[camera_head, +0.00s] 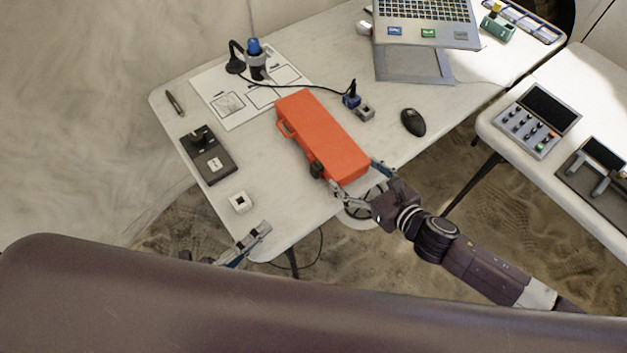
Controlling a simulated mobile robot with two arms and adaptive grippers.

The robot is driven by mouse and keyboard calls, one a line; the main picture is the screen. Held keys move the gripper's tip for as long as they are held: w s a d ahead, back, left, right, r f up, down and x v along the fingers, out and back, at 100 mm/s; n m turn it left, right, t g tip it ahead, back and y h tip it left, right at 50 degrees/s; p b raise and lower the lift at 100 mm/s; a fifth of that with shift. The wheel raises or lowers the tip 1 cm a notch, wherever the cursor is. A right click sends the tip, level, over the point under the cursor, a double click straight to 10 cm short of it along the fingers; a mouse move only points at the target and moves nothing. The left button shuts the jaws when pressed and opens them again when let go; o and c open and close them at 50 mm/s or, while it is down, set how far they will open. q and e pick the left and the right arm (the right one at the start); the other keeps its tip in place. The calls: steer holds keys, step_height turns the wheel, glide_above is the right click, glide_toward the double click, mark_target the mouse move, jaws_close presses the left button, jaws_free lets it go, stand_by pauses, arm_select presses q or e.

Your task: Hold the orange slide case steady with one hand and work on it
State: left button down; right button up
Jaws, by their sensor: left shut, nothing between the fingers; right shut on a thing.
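The orange slide case (322,138) lies closed on the white table, with a handle on its left long side and a dark latch near its front end. My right gripper (354,183) is shut on the front end of the case, one finger on each side of it. My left gripper (262,231) is shut and empty near the table's front left edge, apart from the case. The contents of the case are hidden.
A white table (290,215) carries a laptop (425,25), a mouse (413,122), a black device (208,155), a small white block (239,202), a pen (175,102) and a blue-topped tool (255,58) on a paper sheet. A second table (500,125) holds control panels.

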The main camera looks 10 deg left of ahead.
arm_select(q)
steer(key=x, duration=1.7)
steer(key=shift+w, duration=0.1)
steer(key=w+a, duration=0.1)
steer(key=w, duration=0.1)
steer(key=w+a, duration=0.1)
steer(key=a, duration=0.1)
steer(key=shift+w+a, duration=0.25)
steer(key=shift+w, duration=0.15)
arm_select(e)
steer(key=shift+s, duration=0.1)
arm_select(q)
steer(key=shift+s+a, duration=0.1)
steer(key=shift+s+a+f, duration=0.1)
steer(key=shift+s+a, duration=0.1)
steer(key=shift+s, duration=0.1)
arm_select(e)
steer(key=shift+f, duration=0.1)
arm_select(q)
steer(key=v, duration=1.9)
steer(key=shift+s+d, duration=0.35)
arm_select(e)
steer(key=shift+d, duration=0.1)
